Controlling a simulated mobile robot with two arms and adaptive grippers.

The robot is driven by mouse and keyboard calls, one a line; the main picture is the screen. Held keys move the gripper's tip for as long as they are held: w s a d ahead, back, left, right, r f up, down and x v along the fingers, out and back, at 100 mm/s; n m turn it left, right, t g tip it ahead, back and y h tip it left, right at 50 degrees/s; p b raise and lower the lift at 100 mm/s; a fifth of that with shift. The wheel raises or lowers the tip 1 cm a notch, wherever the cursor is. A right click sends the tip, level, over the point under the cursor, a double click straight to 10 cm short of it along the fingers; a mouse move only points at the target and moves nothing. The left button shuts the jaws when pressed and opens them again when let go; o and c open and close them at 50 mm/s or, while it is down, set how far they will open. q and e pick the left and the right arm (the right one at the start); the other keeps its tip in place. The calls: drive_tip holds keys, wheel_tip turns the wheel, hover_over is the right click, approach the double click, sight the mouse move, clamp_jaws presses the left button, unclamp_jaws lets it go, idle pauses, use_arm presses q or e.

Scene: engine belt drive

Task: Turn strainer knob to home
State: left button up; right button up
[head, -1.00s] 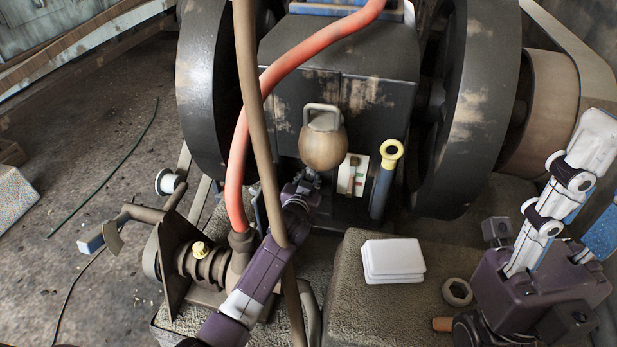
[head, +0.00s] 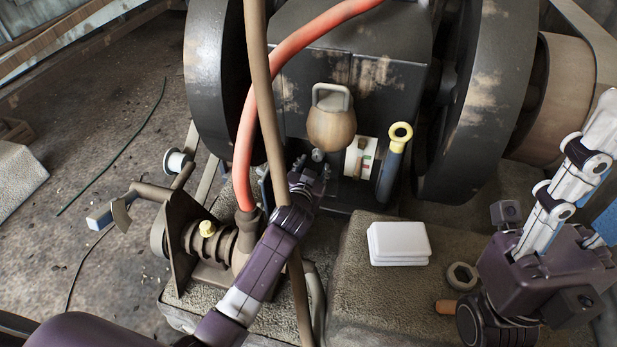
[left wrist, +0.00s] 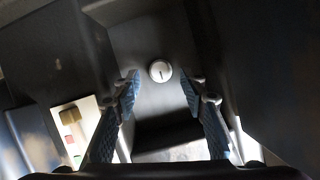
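The strainer knob (left wrist: 161,71), a small round pale disc with a short dark mark, is on a dark housing face in the left wrist view. In the head view it seems to be the small grey round part (head: 317,155) below the brown rounded vessel. My left gripper (left wrist: 161,84) is open, its blue-padded fingers either side of the knob in the picture and apart from it. In the head view my left gripper (head: 311,172) is just below the knob. My right gripper (head: 598,165) is at the right edge, fingers apart and empty, one partly cut off.
The brown vessel (head: 332,127) hangs above the knob. A red hose (head: 246,140) and brown pipe (head: 258,90) run close left. A white block (head: 398,241) lies on the stone base.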

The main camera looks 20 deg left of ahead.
use_arm(q)
drive_tip(key=v, duration=0.8)
idle(0.5)
